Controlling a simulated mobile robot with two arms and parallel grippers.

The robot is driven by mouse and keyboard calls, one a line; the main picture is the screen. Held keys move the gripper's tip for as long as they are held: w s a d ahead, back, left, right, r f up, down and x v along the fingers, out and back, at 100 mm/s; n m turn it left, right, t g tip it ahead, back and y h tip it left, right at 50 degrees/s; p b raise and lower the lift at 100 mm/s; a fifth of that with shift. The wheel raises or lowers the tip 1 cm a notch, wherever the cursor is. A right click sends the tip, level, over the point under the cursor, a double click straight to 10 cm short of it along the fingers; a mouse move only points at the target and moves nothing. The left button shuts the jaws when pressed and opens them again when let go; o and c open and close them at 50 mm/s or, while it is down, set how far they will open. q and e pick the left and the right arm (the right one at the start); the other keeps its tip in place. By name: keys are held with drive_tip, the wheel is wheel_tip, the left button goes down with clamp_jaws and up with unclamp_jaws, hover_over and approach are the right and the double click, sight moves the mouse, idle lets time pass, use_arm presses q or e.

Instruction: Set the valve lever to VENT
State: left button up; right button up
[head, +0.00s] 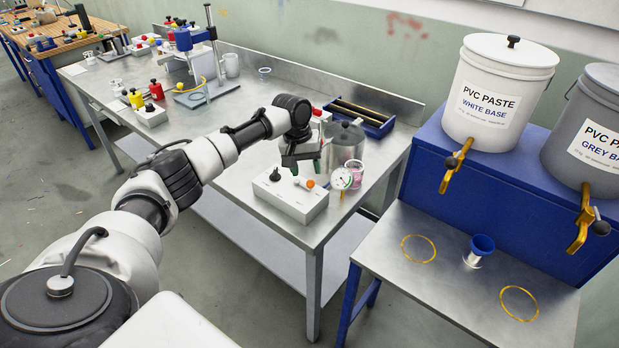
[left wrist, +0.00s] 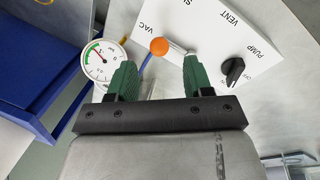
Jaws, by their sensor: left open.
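The valve lever is a metal rod with an orange ball end (left wrist: 159,46), on a white control box (head: 287,199). In the left wrist view the ball lies left of the rod, close to the VAC label (left wrist: 138,31). The VENT label (left wrist: 230,20) is further right. The orange ball also shows in the head view (head: 307,184). My left gripper (head: 303,164) is over the box, open, with its green fingers apart. In the wrist view (left wrist: 157,68) the ball appears just beyond the gap between the fingertips. The right finger partly hides the lever's base. My right gripper is out of view.
A round gauge (left wrist: 100,60) stands beside the box, near the left finger in the wrist view. A black PUMP knob (left wrist: 234,70) is on the box. A metal pot (head: 346,143) and blue tray (head: 372,125) stand behind. Paste buckets (head: 497,92) are at the right.

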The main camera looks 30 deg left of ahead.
sight(309, 181)
use_arm(q)
drive_tip(key=shift+w+d+f, duration=0.1)
drive_tip(key=shift+d+f, duration=0.15)
drive_tip(key=shift+f, duration=0.9)
drive_tip(key=shift+w+d+f, duration=0.1)
drive_tip(key=shift+d+f, duration=0.1)
drive_tip(key=shift+f, duration=0.9)
drive_tip(key=shift+c, duration=0.2)
drive_tip(key=c, duration=0.9)
